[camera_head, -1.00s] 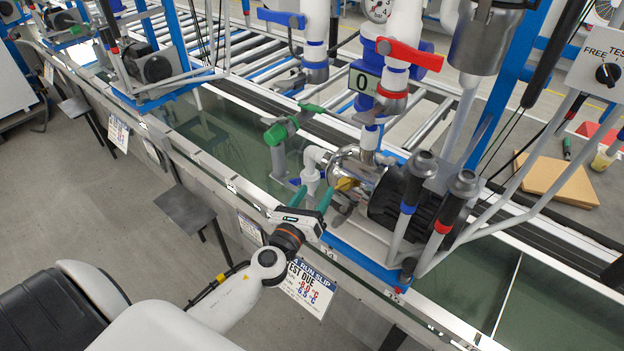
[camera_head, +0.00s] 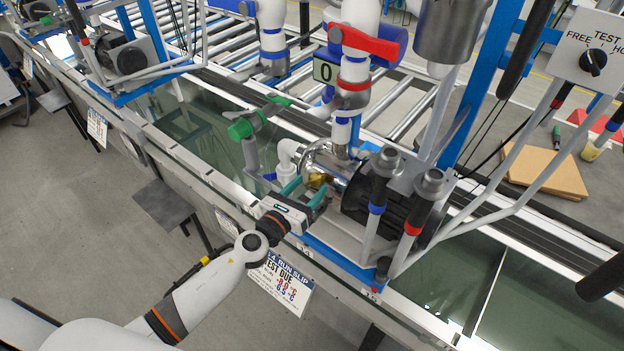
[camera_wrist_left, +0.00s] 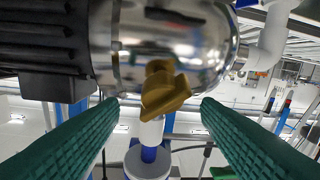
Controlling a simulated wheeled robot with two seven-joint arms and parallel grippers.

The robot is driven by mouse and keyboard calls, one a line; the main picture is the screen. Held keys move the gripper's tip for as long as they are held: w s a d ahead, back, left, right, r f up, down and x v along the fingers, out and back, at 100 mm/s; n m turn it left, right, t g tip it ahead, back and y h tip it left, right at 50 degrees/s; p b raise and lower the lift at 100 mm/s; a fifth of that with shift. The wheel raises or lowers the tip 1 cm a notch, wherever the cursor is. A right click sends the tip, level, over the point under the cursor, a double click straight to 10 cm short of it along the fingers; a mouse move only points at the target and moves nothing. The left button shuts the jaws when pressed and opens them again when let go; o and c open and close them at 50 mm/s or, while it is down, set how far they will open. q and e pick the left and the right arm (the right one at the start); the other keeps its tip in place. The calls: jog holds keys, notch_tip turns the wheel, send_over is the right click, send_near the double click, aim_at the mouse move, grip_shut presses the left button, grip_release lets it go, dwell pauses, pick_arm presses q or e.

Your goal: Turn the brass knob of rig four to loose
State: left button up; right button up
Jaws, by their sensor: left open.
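The brass knob (camera_head: 317,181) sits low on the side of the shiny steel pump housing (camera_head: 328,160) of the rig whose slip (camera_head: 283,280) reads 4. In the left wrist view the knob (camera_wrist_left: 163,88) is a lobed brass piece just ahead of the fingertips, near the middle of the gap. My left gripper (camera_head: 306,190) is open, its green fingers pointing at the knob, one on each side in the wrist view (camera_wrist_left: 160,103). I see no finger touching the knob. In the head view the fingers partly hide it. My right gripper is not in view.
A green-handled valve (camera_head: 252,122) stands left of the pump. A red lever (camera_head: 364,40) and a FREE/TEST switch (camera_head: 593,62) are higher up.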

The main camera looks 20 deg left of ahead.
pick_arm(q)
jog(key=shift+w+d, duration=0.15)
jog(key=shift+w, duration=0.45)
jog(key=shift+w+d, duration=0.2)
jog(key=shift+w, duration=0.35)
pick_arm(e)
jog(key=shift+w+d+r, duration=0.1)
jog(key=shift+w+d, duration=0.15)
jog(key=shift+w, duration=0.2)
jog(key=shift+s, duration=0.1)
pick_arm(q)
jog(key=shift+c, duration=0.9)
jog(key=c, duration=0.8)
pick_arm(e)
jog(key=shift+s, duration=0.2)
